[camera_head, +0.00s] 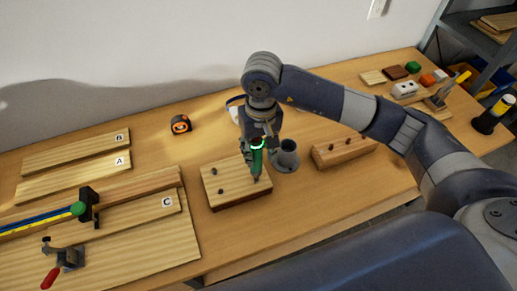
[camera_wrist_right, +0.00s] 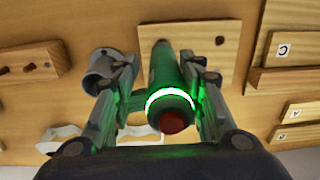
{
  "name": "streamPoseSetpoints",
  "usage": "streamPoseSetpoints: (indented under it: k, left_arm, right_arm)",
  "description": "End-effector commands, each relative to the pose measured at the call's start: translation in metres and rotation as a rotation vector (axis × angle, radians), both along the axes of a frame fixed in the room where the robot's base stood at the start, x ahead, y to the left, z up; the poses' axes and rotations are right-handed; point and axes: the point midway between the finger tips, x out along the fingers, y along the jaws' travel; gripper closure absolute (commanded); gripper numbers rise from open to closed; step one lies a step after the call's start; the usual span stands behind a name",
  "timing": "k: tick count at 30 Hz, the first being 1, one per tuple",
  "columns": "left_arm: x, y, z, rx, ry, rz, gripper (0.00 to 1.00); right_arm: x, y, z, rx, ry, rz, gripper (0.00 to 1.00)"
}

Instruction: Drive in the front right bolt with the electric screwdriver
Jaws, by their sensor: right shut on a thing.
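My right gripper (camera_head: 258,143) is shut on the green electric screwdriver (camera_head: 256,160), which is held close to upright with its bit end down. The screwdriver's green ring is lit, and its red end cap shows in the right wrist view (camera_wrist_right: 173,122). Its tip is over the right part of the wooden block (camera_head: 235,200), near the front right. Two dark bolts, the back left (camera_head: 214,171) and the front left (camera_head: 221,191), stand in the block. The front right bolt is not clearly visible under the tip, so contact cannot be told. My left gripper is not in view.
A grey cup-shaped holder (camera_head: 287,160) stands empty just right of the block. A longer wooden block with dark bolts (camera_head: 343,152) lies further right. Planks and a clamp (camera_head: 70,255) fill the left. A tape measure (camera_head: 181,124) sits behind.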

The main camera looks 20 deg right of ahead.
Motion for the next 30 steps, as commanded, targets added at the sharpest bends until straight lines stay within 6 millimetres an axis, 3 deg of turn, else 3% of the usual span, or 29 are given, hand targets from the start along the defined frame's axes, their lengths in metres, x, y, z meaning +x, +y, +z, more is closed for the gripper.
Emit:
streamPoseSetpoints:
  k: [30]
  left_arm:
    - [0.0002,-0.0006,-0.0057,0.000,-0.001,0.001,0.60]
  right_arm:
    - [-0.0003,-0.0003,-0.0013,-0.001,0.001,0.000,1.00]
